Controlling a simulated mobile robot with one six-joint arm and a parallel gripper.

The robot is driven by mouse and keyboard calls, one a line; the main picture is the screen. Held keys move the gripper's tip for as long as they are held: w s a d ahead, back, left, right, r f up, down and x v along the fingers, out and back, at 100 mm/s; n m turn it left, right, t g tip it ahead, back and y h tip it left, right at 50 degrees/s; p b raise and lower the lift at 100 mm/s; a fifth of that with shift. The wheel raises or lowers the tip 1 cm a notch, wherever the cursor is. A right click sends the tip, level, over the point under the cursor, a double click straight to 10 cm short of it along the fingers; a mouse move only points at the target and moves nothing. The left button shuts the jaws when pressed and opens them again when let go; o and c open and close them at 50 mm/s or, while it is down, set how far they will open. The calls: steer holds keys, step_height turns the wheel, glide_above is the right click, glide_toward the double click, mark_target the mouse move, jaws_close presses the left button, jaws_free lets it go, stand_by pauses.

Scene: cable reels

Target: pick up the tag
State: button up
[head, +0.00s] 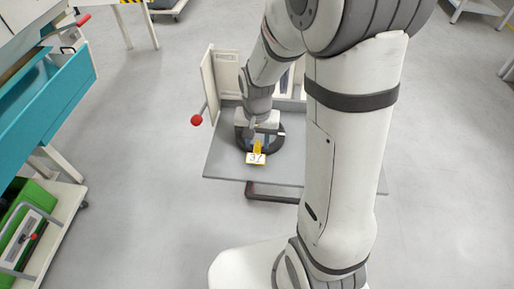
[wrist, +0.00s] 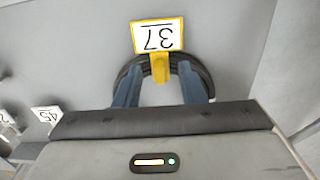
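The tag (wrist: 157,36) is a white plate with a yellow border, the number 37 and a yellow stem. It also shows in the head view (head: 256,158), at the front of a black cable coil (wrist: 207,77) lying on a grey table (head: 226,168). My gripper (wrist: 160,72) is open over the coil. Its two blue fingers stand either side of the yellow stem, with a visible gap on each side. In the head view my gripper (head: 259,142) is just behind the number plate, and my wrist hides part of the coil.
Another tag, numbered 45 (wrist: 46,117), shows at the left in the wrist view. An upright panel (head: 226,73) and a lever with a red knob (head: 196,120) stand at the table's left and back. A teal drawer unit (head: 50,103) is at far left. Floor around the table is clear.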

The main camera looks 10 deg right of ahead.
steer(key=shift+f, duration=0.7)
steer(key=shift+c, duration=0.5)
jaws_close()
